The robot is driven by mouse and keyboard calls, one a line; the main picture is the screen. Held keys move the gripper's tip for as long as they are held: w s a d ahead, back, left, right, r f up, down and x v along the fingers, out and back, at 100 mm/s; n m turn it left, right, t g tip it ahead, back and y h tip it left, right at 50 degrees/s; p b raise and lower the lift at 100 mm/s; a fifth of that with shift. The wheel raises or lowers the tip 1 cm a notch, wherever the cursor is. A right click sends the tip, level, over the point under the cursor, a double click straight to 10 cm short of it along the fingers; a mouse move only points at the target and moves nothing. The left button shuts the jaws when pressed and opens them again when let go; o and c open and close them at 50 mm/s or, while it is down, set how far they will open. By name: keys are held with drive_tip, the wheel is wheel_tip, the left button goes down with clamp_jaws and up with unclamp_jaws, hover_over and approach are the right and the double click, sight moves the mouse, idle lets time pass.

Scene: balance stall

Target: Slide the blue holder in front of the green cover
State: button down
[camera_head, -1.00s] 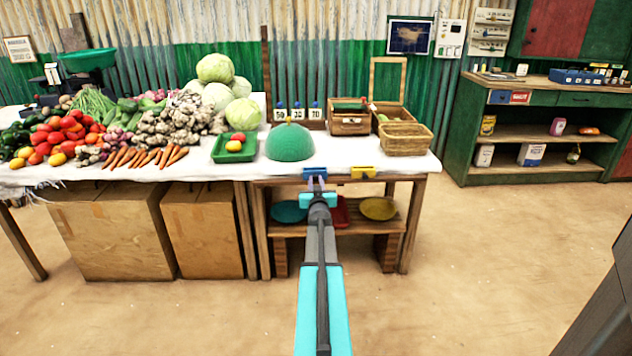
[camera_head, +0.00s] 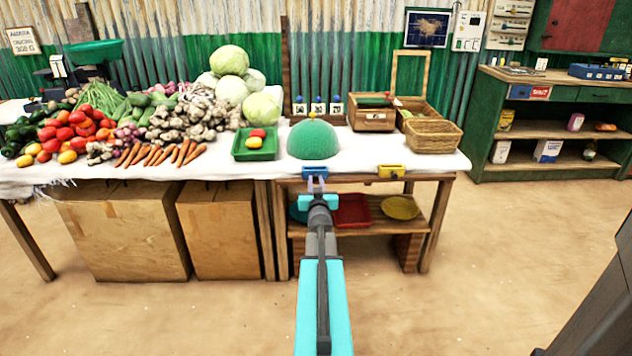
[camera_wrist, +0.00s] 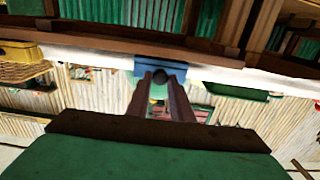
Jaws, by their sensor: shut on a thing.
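The blue holder (camera_head: 315,171) sits on the table's front edge in the head view. It also shows near the top middle of the wrist view (camera_wrist: 148,66). My gripper (camera_head: 316,183) reaches it from the front and is shut on it; the fingers hide part of it. The green cover (camera_head: 313,140) is a dome standing on the white cloth just behind the edge. The blue holder is in front of it, nearly in line with its middle, with a strip of cloth between them.
A yellow holder (camera_head: 391,171) sits on the same edge to the right. A green tray (camera_head: 240,153) with vegetables stands left of the cover. A wicker basket (camera_head: 433,137) and wooden boxes are at the right. Coloured plates lie on the shelf below. The floor in front is clear.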

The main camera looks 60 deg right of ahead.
drive_tip(key=shift+f, duration=0.1)
drive_tip(key=c, duration=1.6)
unclamp_jaws()
drive_tip(key=shift+w, duration=0.1)
drive_tip(key=shift+a, duration=0.1)
drive_tip(key=p+v, duration=0.2)
drive_tip(key=v, duration=0.3)
drive_tip(key=p+v, duration=0.3)
drive_tip(key=v, duration=0.3)
drive_tip(key=shift+a+r, duration=0.15)
drive_tip(key=shift+r, duration=0.05)
drive_tip(key=p+v, duration=0.2)
drive_tip(key=p, duration=0.3)
drive_tip(key=shift+p, duration=0.4)
drive_tip(key=shift+s+a+f+p, duration=0.15)
drive_tip(key=shift+s+p, duration=0.1)
drive_tip(key=shift+p, duration=0.15)
